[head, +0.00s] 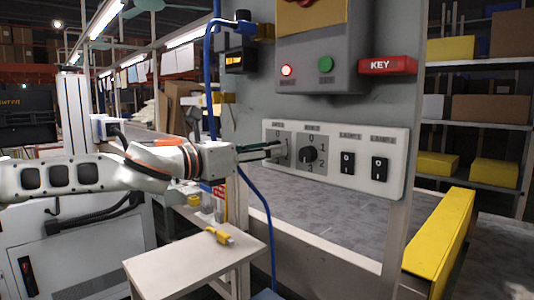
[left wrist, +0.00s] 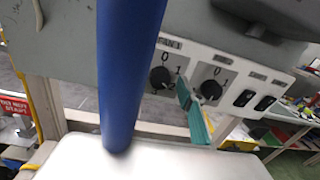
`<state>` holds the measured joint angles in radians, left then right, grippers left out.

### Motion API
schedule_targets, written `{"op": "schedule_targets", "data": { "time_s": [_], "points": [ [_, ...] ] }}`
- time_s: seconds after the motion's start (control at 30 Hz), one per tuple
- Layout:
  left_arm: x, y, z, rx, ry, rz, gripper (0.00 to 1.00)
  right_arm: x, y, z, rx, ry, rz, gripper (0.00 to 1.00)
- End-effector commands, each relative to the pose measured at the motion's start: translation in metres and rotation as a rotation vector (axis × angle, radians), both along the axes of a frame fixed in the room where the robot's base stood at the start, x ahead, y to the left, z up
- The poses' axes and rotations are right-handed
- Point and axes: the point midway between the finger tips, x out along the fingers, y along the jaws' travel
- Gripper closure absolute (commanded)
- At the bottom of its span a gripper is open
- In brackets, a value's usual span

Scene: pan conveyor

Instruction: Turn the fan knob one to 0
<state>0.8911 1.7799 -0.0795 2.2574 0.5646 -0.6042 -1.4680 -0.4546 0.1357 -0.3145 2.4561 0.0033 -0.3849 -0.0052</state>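The white control panel (head: 393,186) carries two black rotary knobs and two rocker switches. The left knob (left wrist: 160,78), under the label that seems to read FAN 1, shows in the left wrist view with 0 above it; its pointer direction is unclear. In the head view my fingertips mostly hide it. The second knob (head: 308,153) is to its right. My left gripper (head: 277,150) reaches the panel at the left knob, its slim fingers seemingly together. In the left wrist view the teal fingers (left wrist: 193,108) are between the two knobs; contact cannot be told. My right gripper is not in view.
A blue hose (head: 259,195) hangs near my left wrist. A small white table (head: 180,270) stands below.

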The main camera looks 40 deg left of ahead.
Motion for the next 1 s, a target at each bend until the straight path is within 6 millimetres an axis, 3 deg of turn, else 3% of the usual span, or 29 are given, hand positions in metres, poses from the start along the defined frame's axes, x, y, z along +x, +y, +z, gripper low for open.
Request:
{"op": "schedule_targets", "data": {
  "time_s": [0.13, 0.3, 0.67, 1.0],
  "points": [
    [-0.0003, 0.0001, 0.0008, 0.000, -0.001, 0.000, 0.61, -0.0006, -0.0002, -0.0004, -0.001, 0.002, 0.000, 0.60],
    [-0.0003, 0.0002, 0.0006, 0.000, -0.001, 0.000, 0.99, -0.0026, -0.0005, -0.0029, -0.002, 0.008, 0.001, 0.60],
    [-0.0005, -0.0001, 0.0009, -0.033, 0.001, -0.001, 0.99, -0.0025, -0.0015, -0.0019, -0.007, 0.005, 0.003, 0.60],
    [-0.0011, 0.0000, 0.0020, -0.245, 0.017, -0.001, 0.99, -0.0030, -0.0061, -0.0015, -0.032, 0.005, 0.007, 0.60]
  ]
}}
